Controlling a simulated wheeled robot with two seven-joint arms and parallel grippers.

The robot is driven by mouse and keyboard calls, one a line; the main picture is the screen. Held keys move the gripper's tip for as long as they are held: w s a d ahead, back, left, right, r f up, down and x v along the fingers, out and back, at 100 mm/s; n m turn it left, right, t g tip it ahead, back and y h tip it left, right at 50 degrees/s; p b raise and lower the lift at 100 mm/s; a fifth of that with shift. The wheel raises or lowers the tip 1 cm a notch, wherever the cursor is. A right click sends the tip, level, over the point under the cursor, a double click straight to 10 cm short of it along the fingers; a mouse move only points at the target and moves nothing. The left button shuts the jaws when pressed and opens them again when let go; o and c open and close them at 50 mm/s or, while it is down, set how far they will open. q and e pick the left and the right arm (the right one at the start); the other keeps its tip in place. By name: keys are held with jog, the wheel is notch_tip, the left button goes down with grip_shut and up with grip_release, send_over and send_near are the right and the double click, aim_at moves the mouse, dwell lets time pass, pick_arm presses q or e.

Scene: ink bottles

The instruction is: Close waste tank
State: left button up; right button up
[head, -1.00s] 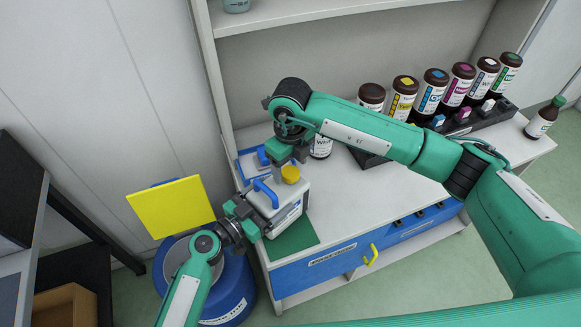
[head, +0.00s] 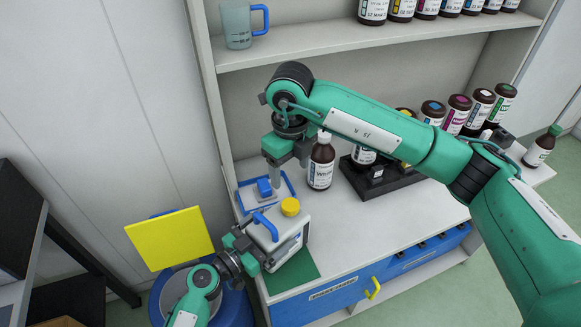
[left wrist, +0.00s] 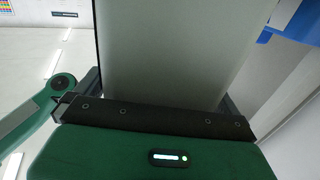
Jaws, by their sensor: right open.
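The waste tank (head: 293,241) is a white canister with a blue handle (head: 265,226) and a yellow cap (head: 290,207). It stands on the counter at the dark green mat, and the cap sits on its top. My left gripper (head: 258,250) is at the tank's front left; in the left wrist view a broad pale wall (left wrist: 170,50) fills the space between its fingers, and it looks shut on the tank. My right gripper (head: 287,165) is open and empty, pointing down above and behind the cap, apart from it.
A blue-edged tray (head: 245,199) with a blue item lies behind the tank. A white-capped brown bottle (head: 321,163) stands right of my right gripper. A rack (head: 385,180) of bottles is farther right. A blue bin (head: 235,308) with a raised yellow lid (head: 170,238) stands at left.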

pick_arm(q)
jog(key=shift+s+a+f+b, duration=0.1)
jog(key=shift+s+a+b, duration=0.2)
jog(key=shift+a, duration=0.05)
pick_arm(e)
jog(key=b, duration=0.6)
send_over(290, 204)
notch_tip(290, 204, down, 6)
jog(key=shift+f, duration=0.25)
pick_arm(q)
jog(key=v, duration=1.3)
jog(key=shift+d, duration=0.1)
pick_arm(e)
jog(key=shift+f, duration=0.1)
